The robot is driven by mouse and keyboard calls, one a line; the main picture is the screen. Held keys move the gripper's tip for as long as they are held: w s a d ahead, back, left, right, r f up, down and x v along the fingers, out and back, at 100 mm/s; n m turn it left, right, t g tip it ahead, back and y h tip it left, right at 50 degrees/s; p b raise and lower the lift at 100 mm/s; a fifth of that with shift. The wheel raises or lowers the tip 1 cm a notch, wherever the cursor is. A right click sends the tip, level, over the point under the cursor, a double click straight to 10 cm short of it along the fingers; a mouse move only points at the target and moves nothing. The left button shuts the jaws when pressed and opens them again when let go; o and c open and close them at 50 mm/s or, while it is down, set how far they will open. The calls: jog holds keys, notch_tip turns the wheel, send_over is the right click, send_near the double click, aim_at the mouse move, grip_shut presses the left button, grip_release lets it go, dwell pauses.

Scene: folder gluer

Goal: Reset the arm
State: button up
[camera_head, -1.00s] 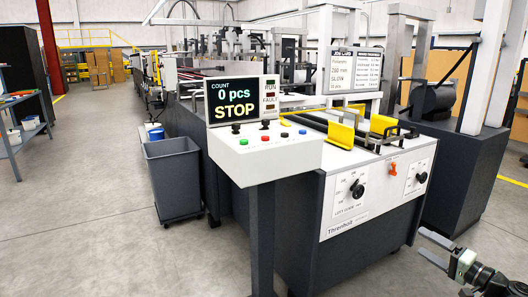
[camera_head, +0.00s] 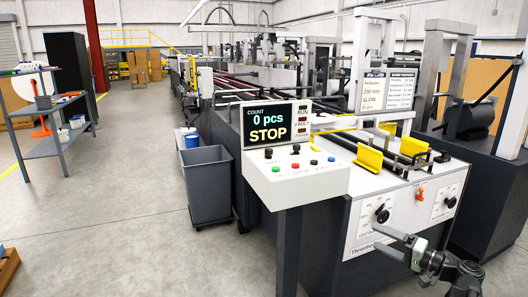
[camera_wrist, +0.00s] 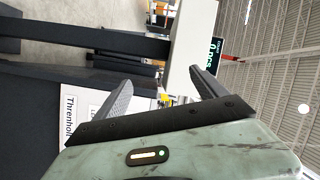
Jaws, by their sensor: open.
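My gripper (camera_head: 378,238) is at the lower right of the head view, in front of the machine's white front panel. It is open, and its two fingers point left. In the wrist view my gripper (camera_wrist: 162,78) shows two spread grey fingers with nothing held between them. The folder gluer (camera_head: 345,215) fills the right half of the head view. Its control console (camera_head: 295,178) carries coloured buttons and a display (camera_head: 276,123) reading "0 pcs" and "STOP". The panel's knobs (camera_head: 382,214) are close to my gripper in the head view; the gap cannot be told.
A grey bin (camera_head: 208,185) stands left of the console. A shelf unit (camera_head: 50,130) with small items is at the far left, and a wooden pallet corner (camera_head: 8,268) is at the lower left edge. The floor (camera_head: 120,230) between them is clear.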

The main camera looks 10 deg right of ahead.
jog(key=w+a+r+n+g+y+p, duration=0.1)
jog(key=w+a+r+n+g+p, duration=0.2)
jog(key=a, duration=0.4)
jog(key=w+a+r+g+y+p, duration=0.1)
jog(key=w+a+r+p, duration=0.2)
jog(key=a, duration=0.5)
jog(key=s+a+r+n+g+h+p, duration=0.1)
jog(key=s+a+n+g+h+p, duration=0.25)
jog(key=a+p, duration=0.7)
jog(key=s+a+r+n+g+h+p, duration=0.15)
jog(key=s+a+g+p, duration=0.4)
jog(key=a, duration=0.85)
jog(key=s+d+f+m+g+h+p, duration=0.1)
jog(key=d+f+h+p, duration=0.1)
jog(key=d+f+h, duration=0.2)
jog(key=d+h, duration=0.3)
jog(key=d, duration=0.3)
jog(key=shift+s+f, duration=0.2)
jog(key=shift+s, duration=0.05)
jog(key=shift+d, duration=0.1)
